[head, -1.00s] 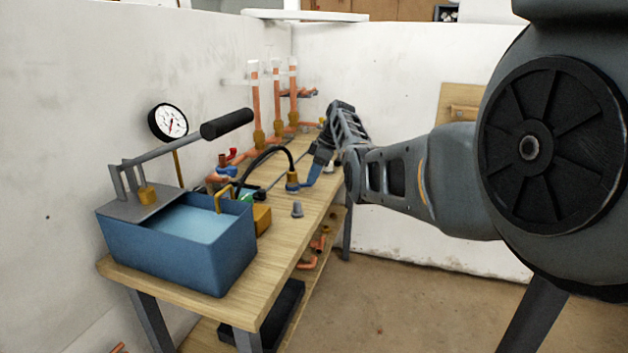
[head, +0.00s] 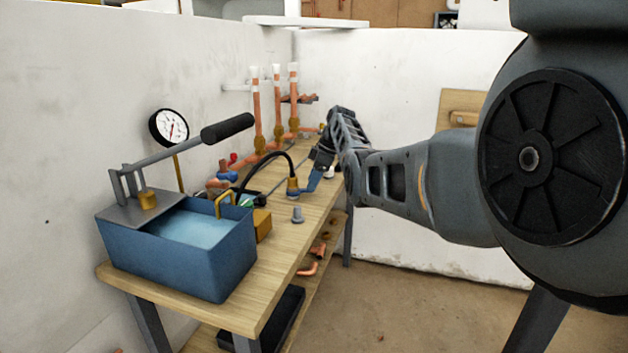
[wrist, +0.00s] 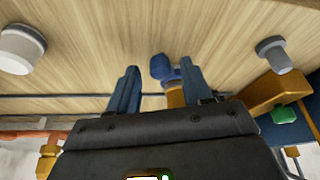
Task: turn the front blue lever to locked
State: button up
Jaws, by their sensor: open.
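A blue lever (wrist: 162,67) with a rounded end shows between my fingers in the wrist view, nearer the right finger. A brass body (wrist: 176,97) shows just below it, partly hidden by my gripper. In the head view the brass fitting (head: 293,184) with a black hose stands on the bench beside my fingers. My gripper (wrist: 159,70) is open, its two blue fingers on either side of the lever; it also shows in the head view (head: 311,184). I cannot tell whether a finger touches the lever. The lever's locked mark is not visible.
A blue water tank (head: 180,255) with a pump handle (head: 228,127) and gauge (head: 169,127) fills the bench's near end. A grey cone (head: 297,215) and a brass block (head: 262,224) stand near my gripper. A white cylinder (wrist: 20,48) is to the left. Copper pipes (head: 257,110) rise behind.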

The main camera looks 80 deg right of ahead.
jog(key=v, duration=0.7)
jog(key=shift+r, duration=0.4)
jog(key=shift+d, duration=0.1)
